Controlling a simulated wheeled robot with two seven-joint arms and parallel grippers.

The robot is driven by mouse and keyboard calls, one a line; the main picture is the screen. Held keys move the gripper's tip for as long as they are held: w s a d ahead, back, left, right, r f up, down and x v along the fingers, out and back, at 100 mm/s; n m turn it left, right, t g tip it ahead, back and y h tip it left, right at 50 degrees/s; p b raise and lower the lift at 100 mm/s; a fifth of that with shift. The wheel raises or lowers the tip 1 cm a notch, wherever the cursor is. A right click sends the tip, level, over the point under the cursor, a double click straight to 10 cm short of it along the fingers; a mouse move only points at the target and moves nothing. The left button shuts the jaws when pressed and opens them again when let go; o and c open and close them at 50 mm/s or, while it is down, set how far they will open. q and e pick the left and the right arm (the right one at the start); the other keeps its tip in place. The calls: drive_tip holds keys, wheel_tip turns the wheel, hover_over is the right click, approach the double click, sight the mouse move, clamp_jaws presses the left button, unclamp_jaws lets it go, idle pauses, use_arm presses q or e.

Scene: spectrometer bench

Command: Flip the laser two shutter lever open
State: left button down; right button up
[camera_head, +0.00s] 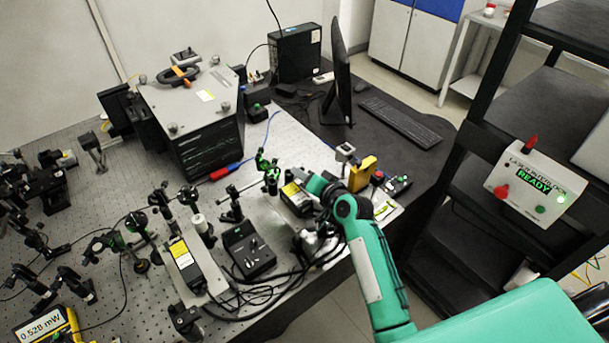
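Two black laser boxes with yellow labels show on the bench: the front one (184,262) left of centre, and another (295,196) partly behind my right arm. I cannot tell which is laser two, and I cannot make out a shutter lever or its position. My teal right arm reaches in from the bottom right over the bench's right edge. My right gripper (313,241) appears as grey metal parts under the wrist, close to the second laser box. Its fingertips are unclear, and I cannot tell whether it touches anything. My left gripper is not in view.
A black switch box (249,250) with cables stands between the lasers. Several optic mounts crowd the left bench. A large grey spectrometer box (190,110) stands behind. A READY panel (537,187) hangs on the dark rack at right. A power meter (45,327) reads 0.528 mW.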

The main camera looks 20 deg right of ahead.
clamp_jaws()
drive_tip(key=shift+w+d+f+m+y, duration=0.1)
drive_tip(key=shift+d+f+m+y, duration=0.25)
drive_tip(key=shift+m, duration=0.45)
drive_tip(key=shift+a, duration=0.1)
unclamp_jaws()
